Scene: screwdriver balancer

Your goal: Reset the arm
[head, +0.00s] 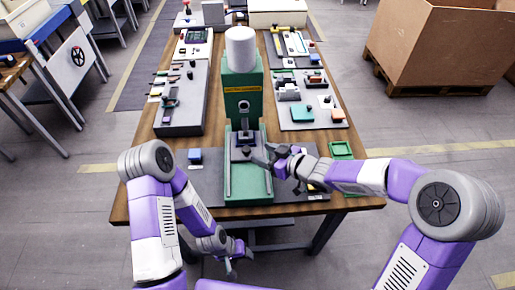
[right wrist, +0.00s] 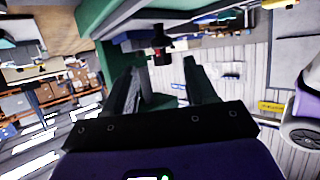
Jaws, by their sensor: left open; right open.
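The green machine (head: 240,95) with a white cylinder (head: 240,48) on top stands in the middle of the wooden table. A dark tool head (head: 244,112) hangs at its front above a grey fixture (head: 241,146) on the green base. My right gripper (head: 258,155) is at the right side of this fixture; whether it touches is unclear. In the right wrist view my right gripper (right wrist: 168,88) has its fingers apart, with a dark piece with some red (right wrist: 161,48) beyond them. My left gripper (head: 234,262) is open, low in front of the table's front edge.
Grey boards with small parts lie left (head: 182,100) and right (head: 307,102) of the machine. A green tray (head: 341,150) sits at the right front edge. A small blue block (head: 195,155) lies at the left front. A large cardboard box (head: 430,45) stands on the floor at right.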

